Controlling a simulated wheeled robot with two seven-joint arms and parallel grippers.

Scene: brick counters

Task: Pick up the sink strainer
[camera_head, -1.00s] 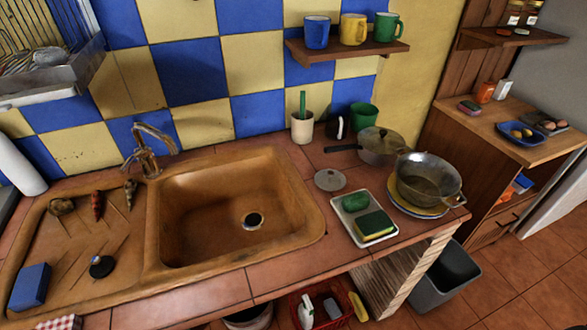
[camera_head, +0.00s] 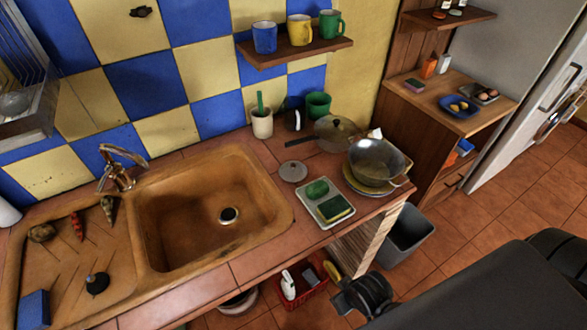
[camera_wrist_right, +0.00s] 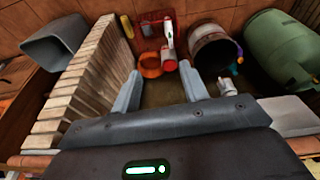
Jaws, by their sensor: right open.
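A small black round piece with an upright knob (camera_head: 97,283) stands on the drainboard, left of the sink basin. A metal-rimmed drain fitting (camera_head: 229,215) sits in the basin floor; I cannot tell which of the two is the sink strainer. My right gripper (camera_wrist_right: 160,88) shows in the right wrist view with its two grey fingers apart and nothing between them. It is away from both pieces. Dark parts of my right arm show at the lower right in the head view. My left gripper is out of view.
The sink basin (camera_head: 190,240) is empty. A blue block (camera_head: 35,308) and shells lie on the drainboard. A grey lid (camera_head: 293,171), a sponge tray (camera_head: 325,222) and a pan (camera_head: 376,163) stand to the right. Below are a red basket (camera_head: 311,292) and grey bin (camera_head: 405,238).

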